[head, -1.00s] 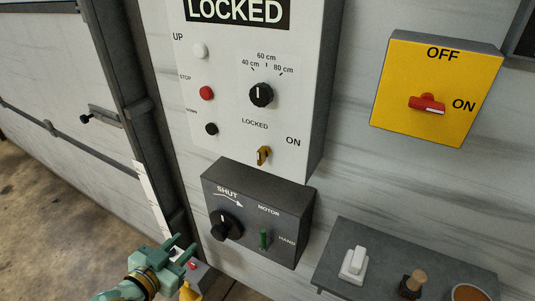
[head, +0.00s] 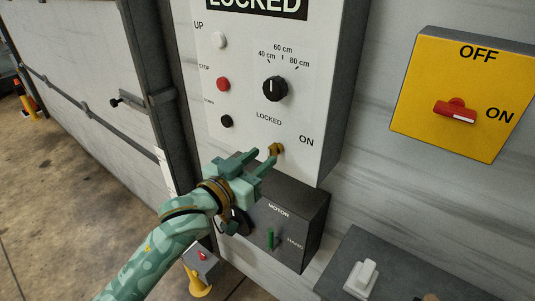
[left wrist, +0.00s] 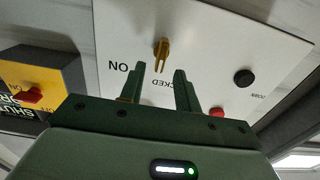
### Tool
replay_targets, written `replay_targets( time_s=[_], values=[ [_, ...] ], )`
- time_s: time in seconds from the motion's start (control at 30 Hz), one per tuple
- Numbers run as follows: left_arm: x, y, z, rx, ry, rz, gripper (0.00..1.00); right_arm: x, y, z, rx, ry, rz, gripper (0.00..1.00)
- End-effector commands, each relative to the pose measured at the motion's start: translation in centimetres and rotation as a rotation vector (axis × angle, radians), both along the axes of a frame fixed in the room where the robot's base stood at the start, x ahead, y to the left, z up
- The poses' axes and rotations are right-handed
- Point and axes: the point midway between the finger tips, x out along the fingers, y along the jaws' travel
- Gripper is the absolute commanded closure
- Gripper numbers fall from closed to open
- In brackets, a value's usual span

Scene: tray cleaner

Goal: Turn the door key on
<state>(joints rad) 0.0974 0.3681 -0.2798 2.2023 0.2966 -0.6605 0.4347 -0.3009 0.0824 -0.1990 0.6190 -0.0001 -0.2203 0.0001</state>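The door key is a small brass-yellow key (head: 276,149) in the white control panel (head: 240,57), between the words LOCKED and ON. In the left wrist view the key (left wrist: 161,50) stands out from the panel, ahead of the fingertips and roughly between them. My left gripper (head: 262,159) is just below and left of the key in the head view. Its fingers (left wrist: 160,78) are apart with nothing between them. I see no clear contact with the key. My right gripper is in neither view.
A dark motor box (head: 290,222) is mounted under the panel, partly hidden by my left gripper. A yellow switch box (head: 440,110) with a red handle is at the right. A grey shelf with a white switch (head: 361,278) is at lower right. Black (head: 226,121) and red buttons are near the key.

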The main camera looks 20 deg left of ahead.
Motion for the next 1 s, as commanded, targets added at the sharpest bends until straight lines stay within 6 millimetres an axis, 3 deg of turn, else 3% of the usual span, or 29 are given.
replay_targets(
  time_s=[0.2,0.53,0.57,0.67,1.0],
  values=[
    [2.6,-1.0,0.0,-0.001,-0.001,0.0,0.67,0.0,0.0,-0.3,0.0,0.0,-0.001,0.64],
    [3.1,-1.1,0.0,0.0,-0.001,0.0,0.67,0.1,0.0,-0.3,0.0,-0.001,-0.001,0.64],
    [3.1,-1.1,0.0,0.0,-0.001,0.0,0.7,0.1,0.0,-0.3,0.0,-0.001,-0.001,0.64],
    [3.1,-1.1,0.0,0.0,-0.001,0.0,0.98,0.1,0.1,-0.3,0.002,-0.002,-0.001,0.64],
    [3.1,-1.1,0.1,0.016,-0.006,0.0,1.0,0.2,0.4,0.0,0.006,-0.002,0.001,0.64]
  ],
)
